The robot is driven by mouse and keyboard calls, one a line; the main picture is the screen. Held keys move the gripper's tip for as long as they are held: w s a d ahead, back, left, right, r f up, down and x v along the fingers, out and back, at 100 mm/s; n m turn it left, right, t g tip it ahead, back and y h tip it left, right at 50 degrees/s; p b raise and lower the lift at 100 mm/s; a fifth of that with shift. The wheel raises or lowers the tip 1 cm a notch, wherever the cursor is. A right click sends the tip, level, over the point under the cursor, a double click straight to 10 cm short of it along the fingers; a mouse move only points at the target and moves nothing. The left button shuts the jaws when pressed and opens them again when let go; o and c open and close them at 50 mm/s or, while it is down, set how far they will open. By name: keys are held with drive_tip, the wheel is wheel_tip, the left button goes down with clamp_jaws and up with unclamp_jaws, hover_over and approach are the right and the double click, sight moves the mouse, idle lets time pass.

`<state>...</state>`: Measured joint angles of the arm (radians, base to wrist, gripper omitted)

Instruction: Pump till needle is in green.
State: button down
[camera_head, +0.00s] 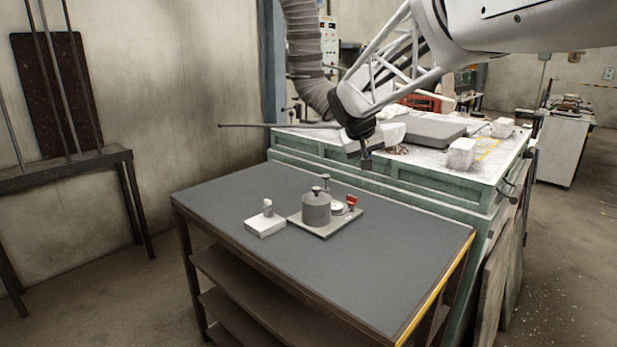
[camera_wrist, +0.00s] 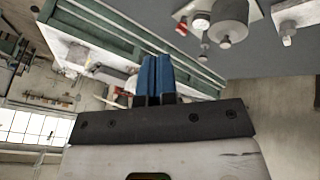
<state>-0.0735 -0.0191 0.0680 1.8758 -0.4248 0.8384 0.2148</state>
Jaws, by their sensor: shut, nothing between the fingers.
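A grey cylinder (camera_head: 317,209) with a knob (camera_head: 325,179) on top stands on a flat light plate (camera_head: 325,230) on the dark table. A small round pale gauge-like part (camera_head: 337,207) sits beside it; its needle and any green zone are too small to read. A red-topped part (camera_head: 352,201) stands at the plate's right. My gripper (camera_head: 366,162) is shut and empty, in the air above and right of the plate, touching nothing. In the wrist view, its blue fingers (camera_wrist: 157,76) are together. The cylinder (camera_wrist: 228,22) and red part (camera_wrist: 200,22) show at the top.
A white block (camera_head: 265,225) with a small knob stands left of the plate, apart from it. The dark table (camera_head: 400,250) is bare at the front and right. A green workbench (camera_head: 480,190) with a cluttered white top stands close behind.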

drive_tip(key=w+a+f+t+h, duration=0.1)
drive_tip(key=w+a, duration=0.2)
drive_tip(key=w, duration=1.6)
drive_tip(key=n+t, duration=0.1)
drive_tip(key=t, duration=0.1)
hover_over(326, 177)
drive_tip(key=w, duration=0.2)
drive_tip(key=shift+h, duration=0.3)
drive_tip(key=f, duration=0.5)
drive_tip(key=shift+s+a+f, duration=0.1)
drive_tip(key=shift+s+a, duration=0.1)
drive_tip(key=shift+a, duration=0.1)
drive_tip(key=shift+f, duration=0.1)
drive_tip(key=shift+f, duration=4.3)
